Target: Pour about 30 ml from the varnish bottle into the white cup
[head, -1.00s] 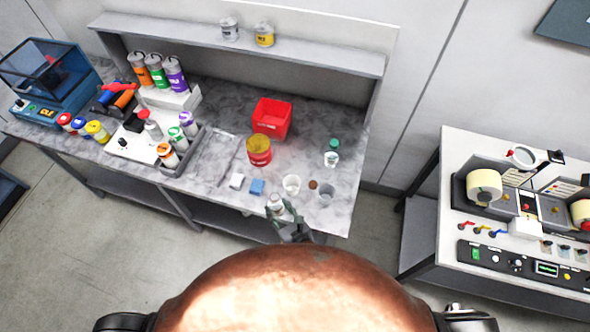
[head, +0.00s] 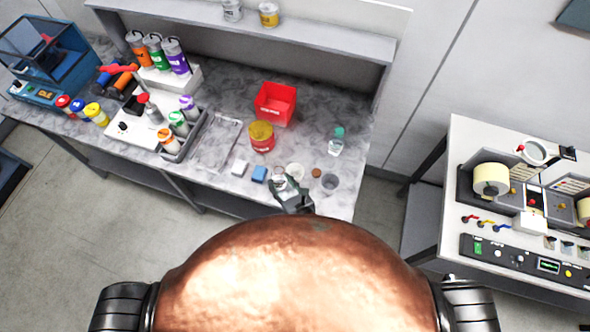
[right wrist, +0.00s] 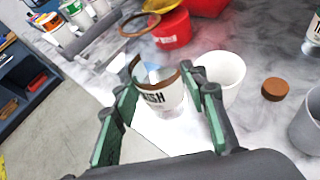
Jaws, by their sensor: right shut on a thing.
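The varnish bottle (right wrist: 160,97) is a clear bottle with a brown band and a white label whose visible letters end in "NISH". My right gripper (right wrist: 160,110) is shut on it; the bottle (head: 279,183) and gripper (head: 291,196) are at the table's front edge in the head view. The white cup (head: 295,171) stands upright just right of the bottle, and in the right wrist view the cup (right wrist: 224,78) is beside the right finger. The bottle's exact tilt and any liquid flow cannot be told. My left gripper is not in view.
A brown disc (head: 316,172) and a grey cup (head: 329,183) stand right of the white cup. A red-and-yellow tub (head: 262,137), a red bin (head: 275,103) and a green-capped bottle (head: 336,141) are behind. White (head: 240,167) and blue blocks (head: 259,174) lie left.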

